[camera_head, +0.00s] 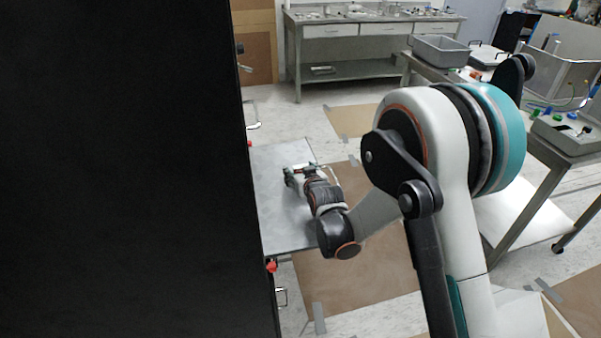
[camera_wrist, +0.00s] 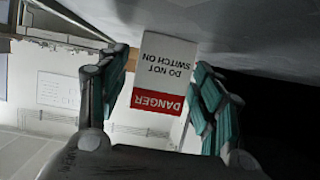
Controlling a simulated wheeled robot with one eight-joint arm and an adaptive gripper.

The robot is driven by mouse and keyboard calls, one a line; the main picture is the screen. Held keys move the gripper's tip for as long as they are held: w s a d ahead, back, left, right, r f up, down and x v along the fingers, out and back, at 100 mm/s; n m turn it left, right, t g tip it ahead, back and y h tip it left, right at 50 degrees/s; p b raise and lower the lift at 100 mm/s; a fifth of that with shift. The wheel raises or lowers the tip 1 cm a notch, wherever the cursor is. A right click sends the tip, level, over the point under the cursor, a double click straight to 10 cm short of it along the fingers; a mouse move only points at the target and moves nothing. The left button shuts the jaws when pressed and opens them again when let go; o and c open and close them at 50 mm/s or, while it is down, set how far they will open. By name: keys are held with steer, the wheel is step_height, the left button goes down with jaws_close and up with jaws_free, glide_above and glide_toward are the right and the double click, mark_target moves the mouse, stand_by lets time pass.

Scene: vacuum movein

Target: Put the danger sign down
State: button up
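The danger sign, a white card with a red DANGER band, shows upside down in the middle of the wrist view (camera_wrist: 165,75). Its text edge is close to a pale grey surface (camera_wrist: 250,25) along the top; I cannot tell if they touch. My gripper (camera_wrist: 160,85) has its two dark, teal-padded fingers apart on either side of the sign. A strip of background shows between the left finger and the sign; the right finger overlaps or borders its edge. In the head view my gripper (camera_head: 298,173) is low over a grey panel (camera_head: 278,228); the sign is hard to make out there.
A large black body (camera_head: 120,170) fills the left of the head view, beside the grey panel. A workbench (camera_head: 375,30) stands at the back. A grey bin (camera_head: 440,50) and a cart (camera_head: 570,135) are at the right. Brown sheets (camera_head: 350,285) lie on the floor.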

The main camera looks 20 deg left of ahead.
steer(key=shift+s+d+r, duration=0.1)
steer(key=shift+r, duration=0.1)
steer(key=p+v, duration=0.4)
steer(key=v, duration=0.7)
steer(key=shift+s+d, duration=0.2)
steer(key=shift+s, duration=0.05)
